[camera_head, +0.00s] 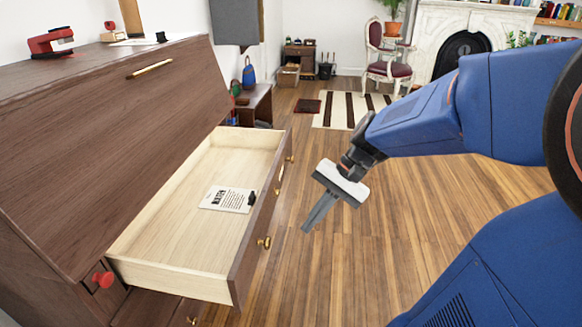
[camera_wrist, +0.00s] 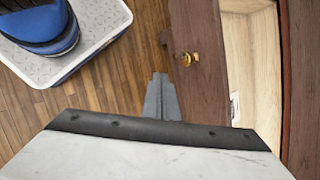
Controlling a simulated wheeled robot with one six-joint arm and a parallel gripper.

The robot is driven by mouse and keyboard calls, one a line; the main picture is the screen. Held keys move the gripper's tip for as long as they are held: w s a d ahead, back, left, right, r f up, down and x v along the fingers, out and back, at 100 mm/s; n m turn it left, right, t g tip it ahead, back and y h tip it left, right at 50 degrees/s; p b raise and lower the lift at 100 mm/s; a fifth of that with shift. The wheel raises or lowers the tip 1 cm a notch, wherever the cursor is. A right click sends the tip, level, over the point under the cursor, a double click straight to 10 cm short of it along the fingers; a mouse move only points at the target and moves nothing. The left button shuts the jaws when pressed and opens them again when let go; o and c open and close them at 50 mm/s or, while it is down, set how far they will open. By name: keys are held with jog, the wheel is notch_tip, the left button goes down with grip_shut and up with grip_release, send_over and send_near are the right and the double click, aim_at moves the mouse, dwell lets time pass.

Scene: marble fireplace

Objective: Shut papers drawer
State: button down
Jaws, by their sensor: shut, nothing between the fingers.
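The papers drawer (camera_head: 178,262) is pulled well out of the brown wooden desk (camera_head: 110,110) on the left. Inside it lies a white printed paper (camera_head: 228,199) with a small dark object at its right edge. The drawer front has brass knobs, one (camera_head: 264,242) near its near end. My gripper (camera_head: 306,229) is shut and empty, in front of the drawer front and apart from it in the head view. In the wrist view my gripper (camera_wrist: 160,80) points toward the drawer front (camera_wrist: 205,90), just left of a brass knob (camera_wrist: 188,59). Whether the fingertips touch it cannot be told.
Open wooden floor (camera_head: 400,225) lies right of the drawer. Another drawer front with a knob (camera_head: 191,320) sits below. A small side table (camera_head: 256,104), striped rug (camera_head: 348,108), red chair (camera_head: 386,62) and fireplace (camera_head: 460,45) stand further back.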

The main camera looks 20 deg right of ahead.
jog(key=w+d+m+y, duration=0.2)
jog(key=w+m+y, duration=0.2)
jog(key=w, duration=0.3)
jog(key=m+t+y, duration=0.5)
jog(key=m+t, duration=0.4)
jog(key=m, duration=0.2)
send_near(281, 165)
jog(key=x, duration=0.6)
jog(key=shift+a+r, duration=0.15)
jog(key=shift+a, duration=0.15)
jog(key=shift+a, duration=0.1)
jog(key=x, duration=1.8)
jog(key=f+x, duration=0.1)
jog(key=x, duration=0.9)
jog(key=shift+w+r, duration=0.1)
jog(key=shift+w+a+r, duration=0.1)
jog(key=shift+w+a, duration=0.05)
jog(key=shift+r, duration=0.1)
